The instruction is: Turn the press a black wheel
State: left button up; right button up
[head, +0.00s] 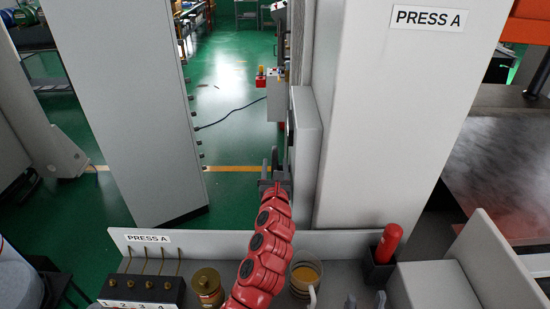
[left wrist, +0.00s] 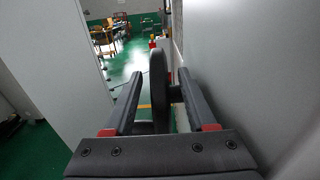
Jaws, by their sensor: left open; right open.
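The black wheel (left wrist: 159,88) shows nearly edge-on in the left wrist view, standing upright, with its dark hub on the right towards the press wall. My left gripper (head: 275,178) is at the left side of press A (head: 400,120) in the head view. Its two fingers (left wrist: 160,76) are open, one on each side of the wheel's rim, with visible gaps; the wheel is between them and not gripped. In the head view the wheel is hard to make out beside the press wall.
A tray labelled PRESS A (head: 147,238) stands in front, with a black block (head: 140,290), a brass pot (head: 207,286), a cup (head: 304,275) and a red-topped item (head: 389,242) in a holder. A tall grey cabinet (head: 125,110) stands left. Green floor lies between cabinet and press.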

pick_arm(q)
jog(key=shift+w, duration=1.25)
grip_shut()
dwell(0.6)
